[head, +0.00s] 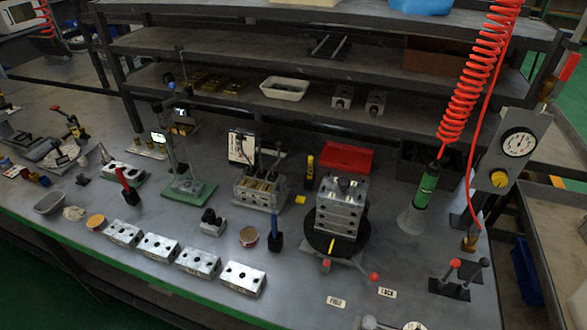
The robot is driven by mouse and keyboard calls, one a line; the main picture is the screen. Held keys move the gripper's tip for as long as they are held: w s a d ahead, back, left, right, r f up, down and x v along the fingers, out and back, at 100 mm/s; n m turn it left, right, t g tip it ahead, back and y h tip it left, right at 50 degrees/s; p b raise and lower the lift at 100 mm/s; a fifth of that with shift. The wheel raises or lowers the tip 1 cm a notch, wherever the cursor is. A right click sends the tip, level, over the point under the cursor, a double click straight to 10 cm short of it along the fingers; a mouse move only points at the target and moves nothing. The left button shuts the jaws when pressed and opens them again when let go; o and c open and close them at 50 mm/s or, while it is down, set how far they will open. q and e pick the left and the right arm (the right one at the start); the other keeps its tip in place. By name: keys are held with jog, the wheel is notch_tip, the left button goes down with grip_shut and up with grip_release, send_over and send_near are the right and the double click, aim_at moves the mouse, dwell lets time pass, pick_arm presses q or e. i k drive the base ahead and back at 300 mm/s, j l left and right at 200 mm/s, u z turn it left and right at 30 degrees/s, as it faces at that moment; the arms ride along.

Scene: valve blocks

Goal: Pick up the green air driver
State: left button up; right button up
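The green air driver (426,188) stands nearly upright at the right of the bench in the head view. A red coiled hose (474,80) runs from its top up and out of the picture. Its lower end sits in a grey cone-shaped holder (411,221), which hides its tip. Neither of my grippers shows in the view, and nothing grips the driver.
A gauge post (510,150) stands close right of the driver. A stacked metal valve block (341,205) on a dark round turntable is to its left, with a red bin (346,157) behind. Shelves (300,50) overhang the back. Several silver blocks line the front edge.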

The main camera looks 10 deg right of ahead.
aim_at(433, 171)
jog(key=z, duration=1.3)
